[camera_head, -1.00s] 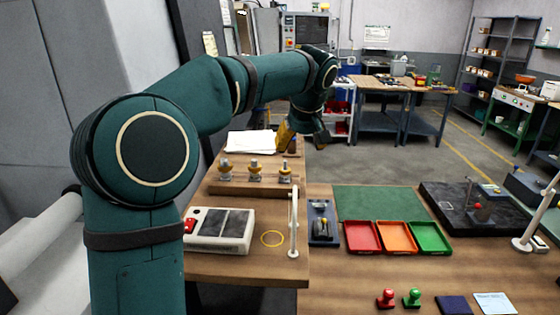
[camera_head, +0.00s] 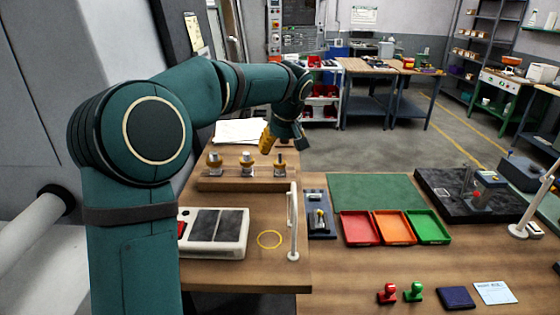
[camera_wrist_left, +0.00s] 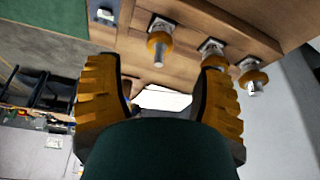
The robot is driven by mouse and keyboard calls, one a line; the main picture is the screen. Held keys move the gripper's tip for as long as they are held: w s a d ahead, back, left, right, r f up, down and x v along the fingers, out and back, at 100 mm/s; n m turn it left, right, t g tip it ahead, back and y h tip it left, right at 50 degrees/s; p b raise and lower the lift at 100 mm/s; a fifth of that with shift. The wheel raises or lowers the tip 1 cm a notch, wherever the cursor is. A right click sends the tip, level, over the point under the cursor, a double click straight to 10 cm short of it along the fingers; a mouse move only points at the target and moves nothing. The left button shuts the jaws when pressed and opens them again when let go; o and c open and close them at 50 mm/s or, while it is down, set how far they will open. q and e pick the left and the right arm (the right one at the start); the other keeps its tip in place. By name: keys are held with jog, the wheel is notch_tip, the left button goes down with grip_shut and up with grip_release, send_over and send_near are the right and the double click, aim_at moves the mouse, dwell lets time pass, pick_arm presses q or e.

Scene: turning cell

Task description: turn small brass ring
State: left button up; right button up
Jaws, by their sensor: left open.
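Three brass-coloured rings sit on metal posts in a row on a wooden block (camera_head: 240,184): the left ring (camera_head: 214,167), the middle ring (camera_head: 248,170) and the right ring (camera_head: 280,170). I cannot tell surely which is the small one. My left gripper (camera_head: 284,147) is open and empty, just behind and above the right end of the row. In the left wrist view its yellow fingers (camera_wrist_left: 159,75) are spread wide. The posts show there beyond the fingertips, with one ring (camera_wrist_left: 159,39) near the gap between them; nothing touches the fingers. My right gripper is not in view.
White paper (camera_head: 240,131) lies behind the block. Red (camera_head: 360,228), orange and green trays and a green mat (camera_head: 375,190) lie to the right.

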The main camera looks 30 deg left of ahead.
aim_at(280, 160)
pick_arm(q)
jog(key=x, duration=0.6)
jog(key=shift+f, duration=0.2)
grip_shut()
